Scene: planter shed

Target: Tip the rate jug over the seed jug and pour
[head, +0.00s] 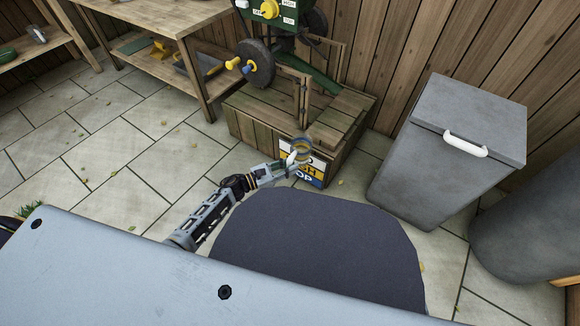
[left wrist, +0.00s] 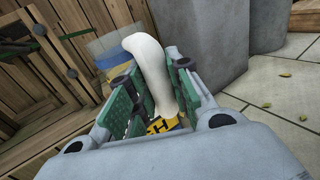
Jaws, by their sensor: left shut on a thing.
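My left gripper (head: 288,163) reaches out in front of the wooden crate and is shut on the white handle of a small see-through jug, which I take to be the rate jug (head: 302,144). In the left wrist view the white curved handle (left wrist: 150,68) stands between the green finger pads (left wrist: 155,95). The jug's clear body is partly hidden behind the handle and gripper; its tilt and contents are hard to tell. I cannot make out a seed jug in either view. My right gripper is not in view.
A grey bin (head: 445,150) with a white handle stands at right. A wooden bench (head: 150,25) is at back left. Paved floor (head: 120,150) is clear at left.

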